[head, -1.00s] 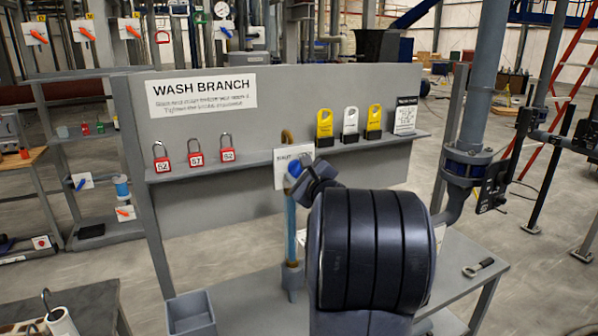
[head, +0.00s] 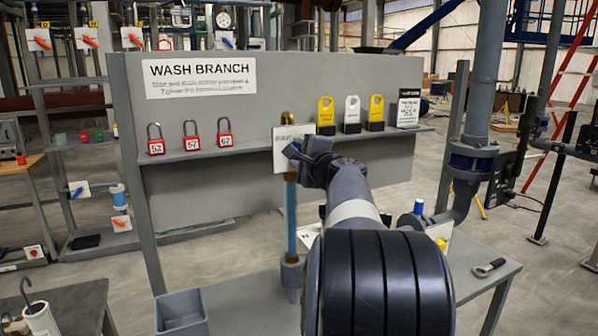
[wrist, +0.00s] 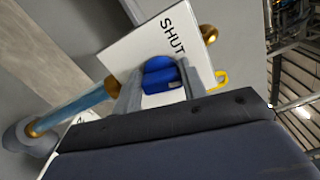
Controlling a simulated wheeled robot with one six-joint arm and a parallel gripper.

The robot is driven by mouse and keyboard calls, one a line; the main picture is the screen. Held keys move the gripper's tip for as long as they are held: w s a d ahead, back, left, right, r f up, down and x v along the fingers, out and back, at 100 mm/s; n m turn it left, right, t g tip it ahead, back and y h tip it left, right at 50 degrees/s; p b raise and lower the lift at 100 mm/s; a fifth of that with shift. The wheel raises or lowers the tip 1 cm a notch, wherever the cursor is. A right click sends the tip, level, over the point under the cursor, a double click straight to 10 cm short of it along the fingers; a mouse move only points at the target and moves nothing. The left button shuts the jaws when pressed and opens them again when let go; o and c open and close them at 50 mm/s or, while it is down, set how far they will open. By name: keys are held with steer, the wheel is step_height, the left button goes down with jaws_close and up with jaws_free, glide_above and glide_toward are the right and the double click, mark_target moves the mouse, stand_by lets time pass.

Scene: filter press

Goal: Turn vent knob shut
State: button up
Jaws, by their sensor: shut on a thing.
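The blue vent knob (wrist: 160,74) sits in front of a white plate (wrist: 143,38) marked SHUT, in the wrist view. My gripper (wrist: 158,86) is shut on the knob, with one grey finger on each side of it. In the head view my gripper (head: 300,153) is at the front of the white plate (head: 282,160) and covers the knob. The plate is mounted on a vertical pipe (head: 291,215) with a brass top and a blue lower part. The knob's pointer direction cannot be told.
A shelf (head: 250,152) behind holds red padlocks (head: 191,135) on the left and yellow and white tags (head: 351,114) on the right. A grey open bin (head: 181,312) and a wrench (head: 489,268) lie on the bench. A thick pipe (head: 483,80) stands at the right.

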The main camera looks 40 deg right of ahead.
steer(key=shift+f+n+b, duration=0.2)
steer(key=shift+n+b, duration=2.65)
steer(key=shift+b, duration=0.25)
steer(key=shift+f+n+b, duration=0.2)
steer(key=shift+n+b, duration=2.65)
steer(key=shift+b, duration=0.25)
steer(key=shift+d, duration=0.1)
steer(key=o, duration=1)
steer(key=shift+r, duration=0.1)
steer(key=b+v, duration=0.2)
steer(key=v, duration=0.8)
steer(key=shift+s, duration=0.4)
